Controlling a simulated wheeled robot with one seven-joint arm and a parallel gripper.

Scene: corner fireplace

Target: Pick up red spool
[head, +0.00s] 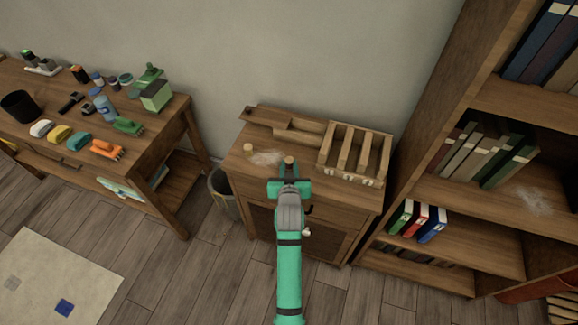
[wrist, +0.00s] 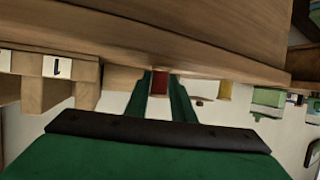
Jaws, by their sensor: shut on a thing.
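The red spool (wrist: 159,83) shows in the wrist view as a red band between the two green fingers of my gripper (wrist: 160,95). The fingers are shut on it, one on each side. In the head view, my gripper (head: 289,181) is over the front part of the small wooden cabinet (head: 342,202), and the spool's pale wooden top (head: 290,160) shows just beyond the fingers. The spool's red part is hidden there. I cannot tell whether the spool touches the cabinet top.
A second spool, yellow in the wrist view (wrist: 225,91), stands to the left on the cabinet in the head view (head: 248,148). A slotted wooden rack (head: 374,182) is close on the right. A tall bookshelf (head: 412,165) stands beyond it, and a bin (head: 224,196) on the left.

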